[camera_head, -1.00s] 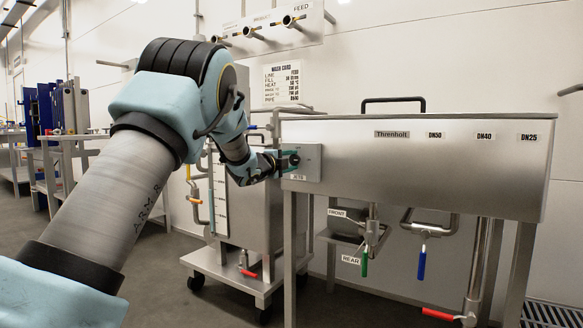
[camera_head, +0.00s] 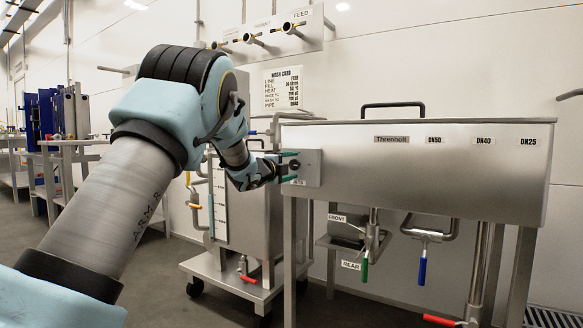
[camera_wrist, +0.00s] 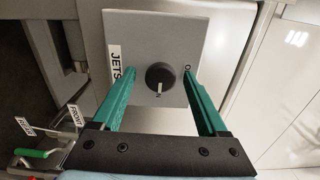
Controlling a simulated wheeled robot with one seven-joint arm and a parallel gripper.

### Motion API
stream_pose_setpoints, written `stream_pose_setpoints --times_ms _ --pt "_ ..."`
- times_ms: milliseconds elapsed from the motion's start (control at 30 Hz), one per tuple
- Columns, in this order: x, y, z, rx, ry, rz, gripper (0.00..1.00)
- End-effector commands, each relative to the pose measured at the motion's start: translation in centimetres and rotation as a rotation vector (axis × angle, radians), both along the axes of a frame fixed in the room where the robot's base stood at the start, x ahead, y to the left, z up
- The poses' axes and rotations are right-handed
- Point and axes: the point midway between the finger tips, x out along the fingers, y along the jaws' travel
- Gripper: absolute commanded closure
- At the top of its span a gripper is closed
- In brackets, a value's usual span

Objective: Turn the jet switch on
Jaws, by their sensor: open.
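The jet switch is a round black knob (camera_wrist: 160,77) on a grey square box (camera_head: 310,167) with a "JETS" label. The box is on the left end of the steel tank. In the wrist view the knob's pale mark points down, to a partly readable letter; another letter shows at the right. My gripper (camera_wrist: 160,70) is open. Its two green fingers reach toward the box face, one on each side of the knob, with visible gaps to it. Whether the fingertips touch the box face cannot be told. In the head view my gripper (camera_head: 289,166) is at the box's left side.
The steel tank (camera_head: 400,160) has a black lid handle. Below it are pipes with a green valve handle (camera_head: 365,268), a blue one (camera_head: 422,270) and a red one (camera_head: 438,320). A wheeled steel cart (camera_head: 230,285) with a tank stands behind, to the left.

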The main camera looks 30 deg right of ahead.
Motion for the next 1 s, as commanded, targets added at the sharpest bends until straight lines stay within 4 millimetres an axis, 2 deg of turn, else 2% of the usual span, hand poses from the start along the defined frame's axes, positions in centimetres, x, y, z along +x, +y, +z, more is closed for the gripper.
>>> stream_pose_setpoints --times_ms 267,700,833,1000 --pt "-0.3 0.6 0.1 0.0 0.001 0.001 0.24" --pt "-4.1 7.4 0.2 -0.001 0.002 0.002 0.24" --pt "-4.8 8.8 0.1 0.0 0.001 0.001 0.24" --pt "-5.3 9.5 0.0 0.0 0.0 0.0 0.24"
